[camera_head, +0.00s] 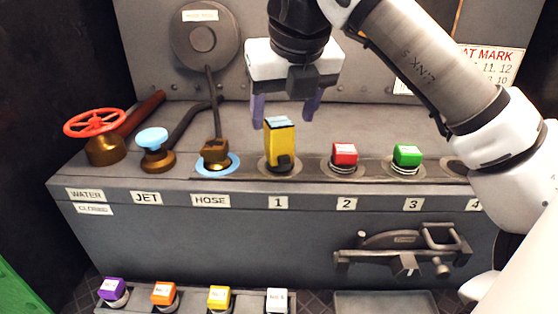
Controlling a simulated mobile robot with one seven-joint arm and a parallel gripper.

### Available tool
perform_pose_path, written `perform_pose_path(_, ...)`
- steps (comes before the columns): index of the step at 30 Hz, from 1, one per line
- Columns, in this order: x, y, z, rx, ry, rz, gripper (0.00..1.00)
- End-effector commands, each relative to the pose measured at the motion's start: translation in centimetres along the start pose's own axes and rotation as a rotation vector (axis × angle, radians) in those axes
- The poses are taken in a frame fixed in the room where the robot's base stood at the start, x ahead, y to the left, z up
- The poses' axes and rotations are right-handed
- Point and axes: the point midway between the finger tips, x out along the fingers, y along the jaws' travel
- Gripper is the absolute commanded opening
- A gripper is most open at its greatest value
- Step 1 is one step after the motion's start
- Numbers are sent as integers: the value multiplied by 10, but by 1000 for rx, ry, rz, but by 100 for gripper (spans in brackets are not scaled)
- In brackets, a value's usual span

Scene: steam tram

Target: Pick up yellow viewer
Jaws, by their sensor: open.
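The yellow viewer (281,146) is an upright yellow block with a pale blue top and a dark part low on its front. It stands on the round seat labelled 1 on the grey console. My gripper (286,114) is above and slightly behind it in the picture, pointing down. Its two purple-tipped fingers are spread apart, one on each side of the viewer's top, with nothing seen between them. I cannot tell whether the fingers are level with the top or still behind it.
A red block (344,154) and a green block (407,156) stand on seats 2 and 3 to the right. A brown lever base (215,153), a blue knob (152,140) and a red handwheel (95,123) are to the left. Small coloured blocks sit on a lower ledge (190,301).

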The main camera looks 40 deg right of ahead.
Motion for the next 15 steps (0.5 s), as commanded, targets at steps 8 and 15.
perform_pose_path(8, 26, 2, -2, -2, -1, 2, 62)
perform_pose_path(15, 61, 4, -5, -3, -1, 3, 62)
